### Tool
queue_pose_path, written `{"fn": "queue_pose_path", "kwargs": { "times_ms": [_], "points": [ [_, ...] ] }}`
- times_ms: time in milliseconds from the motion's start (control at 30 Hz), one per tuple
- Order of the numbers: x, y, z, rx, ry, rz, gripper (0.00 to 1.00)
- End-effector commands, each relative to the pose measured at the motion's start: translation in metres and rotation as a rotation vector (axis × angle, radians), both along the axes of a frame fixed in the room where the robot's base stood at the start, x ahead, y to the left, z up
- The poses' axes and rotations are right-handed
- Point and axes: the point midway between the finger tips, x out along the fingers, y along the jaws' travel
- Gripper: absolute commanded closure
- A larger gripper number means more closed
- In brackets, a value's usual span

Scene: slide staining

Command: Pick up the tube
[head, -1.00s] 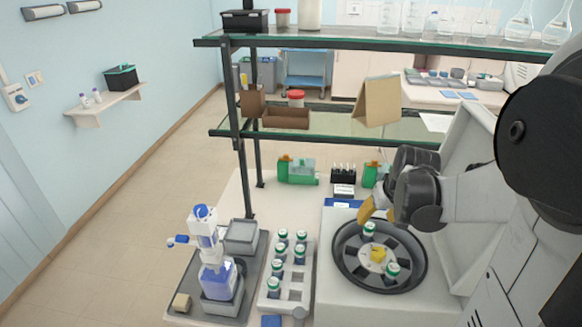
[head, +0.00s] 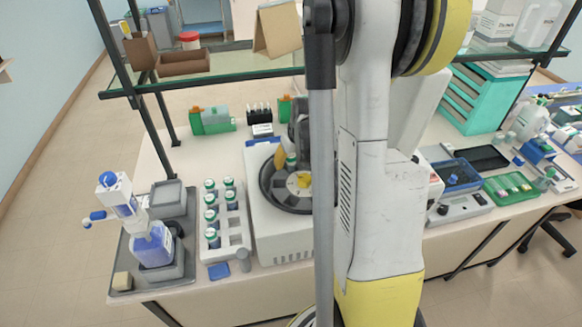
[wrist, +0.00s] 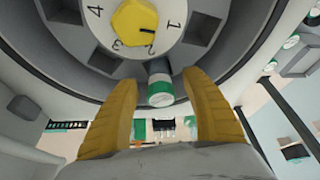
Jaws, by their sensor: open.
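A tube (wrist: 161,92) with a green and white cap sits in a slot of the dark centrifuge rotor, beside the yellow numbered hub (wrist: 135,22). In the wrist view my gripper (wrist: 160,82) is open, with one yellow finger on each side of the tube and a gap to each. The same tube shows in the head view (head: 291,161), with a yellow finger of my gripper (head: 282,158) close to its left. My arm hides the right part of the rotor (head: 268,192) and most of the gripper there.
A white rack (head: 235,232) with several similar capped tubes stands left of the centrifuge (head: 285,239). Further left is a grey tray (head: 125,270) with a dispenser bottle (head: 152,243). A glass shelf (head: 220,80) crosses above the bench. A green tray (head: 515,188) lies at right.

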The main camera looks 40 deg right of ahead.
Motion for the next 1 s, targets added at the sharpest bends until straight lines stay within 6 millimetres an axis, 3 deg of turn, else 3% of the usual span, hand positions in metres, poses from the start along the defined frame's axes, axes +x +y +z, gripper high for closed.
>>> {"fn": "queue_pose_path", "kwargs": {
  "times_ms": [133, 300, 333, 733, 1000],
  "points": [
    [0.0, 0.0, 0.001, 0.0, 0.0, 0.0, 0.46],
    [0.0, 0.0, 0.001, 0.0, 0.0, 0.0, 0.98],
    [0.0, 0.0, 0.001, 0.0, 0.0, 0.0, 1.0],
    [0.0, 0.0, 0.006, 0.0, 0.0, 0.0, 1.0],
    [-0.001, 0.0, 0.046, 0.0, 0.0, 0.0, 1.0]
  ]
}}
